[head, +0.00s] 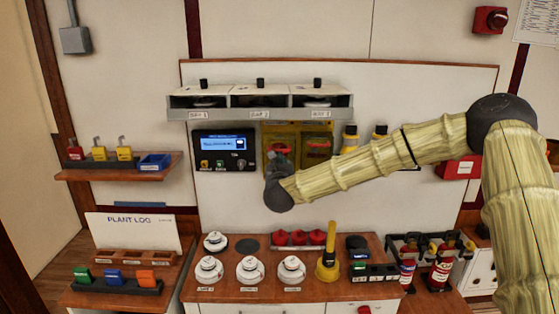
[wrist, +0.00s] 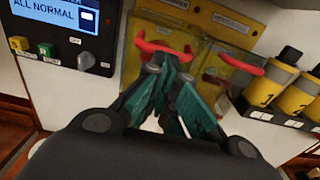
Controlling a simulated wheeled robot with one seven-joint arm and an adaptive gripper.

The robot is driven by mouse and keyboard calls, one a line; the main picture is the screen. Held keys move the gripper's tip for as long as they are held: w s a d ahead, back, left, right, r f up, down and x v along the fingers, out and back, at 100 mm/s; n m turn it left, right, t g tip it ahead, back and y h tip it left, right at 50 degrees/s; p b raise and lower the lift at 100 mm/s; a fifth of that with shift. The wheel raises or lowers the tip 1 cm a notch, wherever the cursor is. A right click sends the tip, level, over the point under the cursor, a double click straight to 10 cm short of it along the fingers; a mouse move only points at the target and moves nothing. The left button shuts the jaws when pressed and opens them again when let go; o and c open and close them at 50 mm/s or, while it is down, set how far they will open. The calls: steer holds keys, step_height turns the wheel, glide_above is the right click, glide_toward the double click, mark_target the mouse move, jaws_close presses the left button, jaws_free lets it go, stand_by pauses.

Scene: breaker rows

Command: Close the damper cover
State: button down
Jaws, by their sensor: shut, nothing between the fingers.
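Two see-through yellow covers with red handles sit side by side on the wall panel. The left cover (head: 269,136) also shows in the wrist view (wrist: 134,57), and the right cover (head: 318,134) shows there too (wrist: 238,66). Their labels are too blurred to read, so I cannot tell which is the damper cover. My gripper (head: 277,165) is in front of the left cover. In the wrist view its teal fingers (wrist: 172,72) are shut and empty, with their tips just below the left red handle (wrist: 160,47). I cannot tell if they touch it. The fingers hide the left cover's lower middle.
A control box with a blue display (head: 223,143) is left of the covers. Yellow cylinders (head: 350,137) stand in a holder to the right. A shelf (head: 260,113) juts out above.

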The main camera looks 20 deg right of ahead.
steer(key=shift+p+x, duration=0.45)
steer(key=shift+x, duration=0.45)
steer(key=shift+w+b, duration=0.15)
steer(key=shift+b, duration=0.45)
steer(key=shift+w+d+r+b, duration=0.15)
steer(key=shift+w+r+b, duration=0.4)
steer(key=shift+b, duration=0.8)
steer(key=shift+w+d+r+b, duration=0.3)
steer(key=shift+w+b, duration=0.35)
steer(key=shift+b, duration=0.65)
steer(key=shift+s+a, duration=0.1)
